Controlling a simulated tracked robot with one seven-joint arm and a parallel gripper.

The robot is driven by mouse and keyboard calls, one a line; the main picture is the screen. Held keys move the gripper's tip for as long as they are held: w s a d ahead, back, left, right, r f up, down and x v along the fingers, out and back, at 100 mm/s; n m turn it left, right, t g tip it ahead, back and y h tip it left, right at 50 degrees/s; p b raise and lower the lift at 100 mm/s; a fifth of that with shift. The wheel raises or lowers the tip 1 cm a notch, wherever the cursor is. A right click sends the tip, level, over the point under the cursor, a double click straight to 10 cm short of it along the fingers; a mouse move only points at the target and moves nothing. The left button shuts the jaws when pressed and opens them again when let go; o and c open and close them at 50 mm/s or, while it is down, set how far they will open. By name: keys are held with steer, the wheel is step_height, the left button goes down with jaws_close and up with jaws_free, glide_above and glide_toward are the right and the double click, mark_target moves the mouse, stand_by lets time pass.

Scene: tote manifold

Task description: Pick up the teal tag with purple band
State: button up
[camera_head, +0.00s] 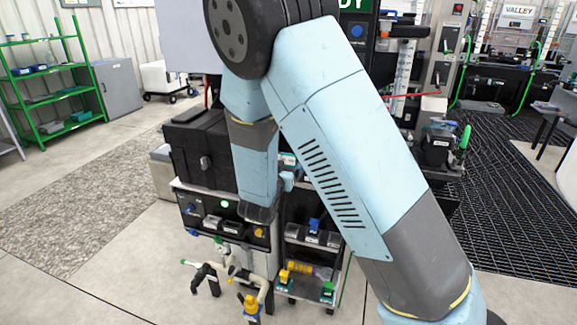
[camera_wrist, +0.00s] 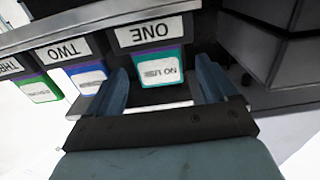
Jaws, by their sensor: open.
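In the wrist view the teal tag with purple band (camera_wrist: 160,73) hangs below the label ONE and carries a white patch with upside-down text. Its purple edge shows only thinly. My gripper (camera_wrist: 163,66) is open, with one blue finger to the left of this tag and one to the right. The tag is in the gap between the fingers, and I see no clear contact. In the head view my arm hides most of this spot, and the tag cannot be made out there.
In the wrist view a blue tag (camera_wrist: 89,77) hangs below TWO, close to my left finger, and a green tag (camera_wrist: 39,87) hangs further left. A dark grey box (camera_wrist: 277,50) is close on the right. The head view shows a low cart with bins (camera_head: 313,236).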

steer(key=shift+w+d, duration=0.1)
steer(key=shift+w, duration=0.1)
steer(key=c, duration=1.1)
steer(key=shift+r, duration=0.65)
steer(key=s+r, duration=0.7)
steer(key=s, duration=0.2)
steer(key=s+a+r, duration=0.1)
steer(key=s+r, duration=0.3)
steer(key=s, duration=0.1)
steer(key=shift+r, duration=0.35)
